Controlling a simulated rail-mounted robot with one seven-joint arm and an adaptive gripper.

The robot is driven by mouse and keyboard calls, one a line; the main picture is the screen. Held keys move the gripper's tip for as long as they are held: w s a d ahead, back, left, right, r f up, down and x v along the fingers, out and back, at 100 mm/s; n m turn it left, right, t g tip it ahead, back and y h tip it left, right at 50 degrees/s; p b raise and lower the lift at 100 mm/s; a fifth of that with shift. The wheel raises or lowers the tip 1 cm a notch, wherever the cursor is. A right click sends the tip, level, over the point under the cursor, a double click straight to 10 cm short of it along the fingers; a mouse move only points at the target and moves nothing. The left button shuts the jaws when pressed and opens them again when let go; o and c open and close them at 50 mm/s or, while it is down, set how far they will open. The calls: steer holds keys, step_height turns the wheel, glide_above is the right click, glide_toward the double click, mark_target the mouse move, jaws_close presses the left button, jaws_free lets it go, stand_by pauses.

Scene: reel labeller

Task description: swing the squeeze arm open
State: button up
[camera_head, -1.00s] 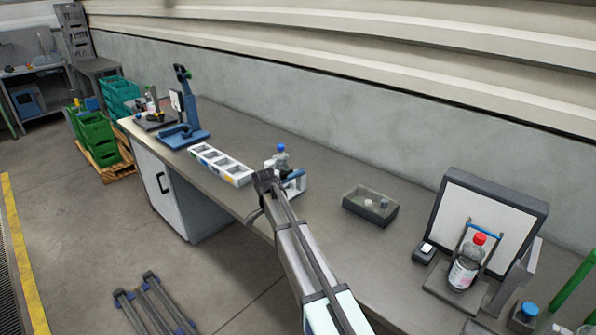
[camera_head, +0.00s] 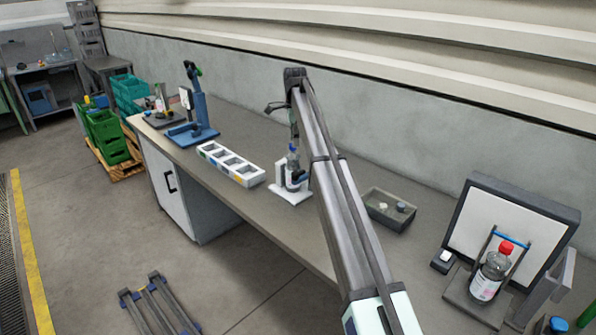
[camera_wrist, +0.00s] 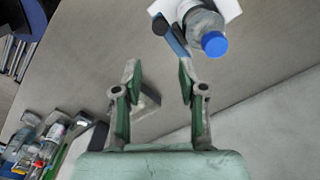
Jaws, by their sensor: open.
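A white stand (camera_head: 288,192) on the bench holds a clear bottle (camera_head: 292,162) with a blue cap. A dark blue arm piece (camera_head: 300,176) sits close beside the bottle; I take it for the squeeze arm. In the wrist view, the bottle (camera_wrist: 205,28) and the blue piece (camera_wrist: 170,36) lie beyond the fingertips, towards the top edge, with the piece close against the bottle's left side. My gripper (camera_wrist: 158,76) is open and empty, with nothing between its fingers. In the head view, my raised arm partly hides the stand's surroundings.
A white compartment tray (camera_head: 232,165) lies left of the stand. A grey bin (camera_head: 388,210) with small items is to the right. A red-capped bottle (camera_head: 490,275) stands before a framed white panel (camera_head: 505,230). A blue press-like device (camera_head: 195,110) stands further left.

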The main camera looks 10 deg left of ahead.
mark_target(295, 173)
step_height(295, 173, down, 14)
steer(key=p, duration=0.4)
steer(key=shift+f, duration=0.2)
jaws_close()
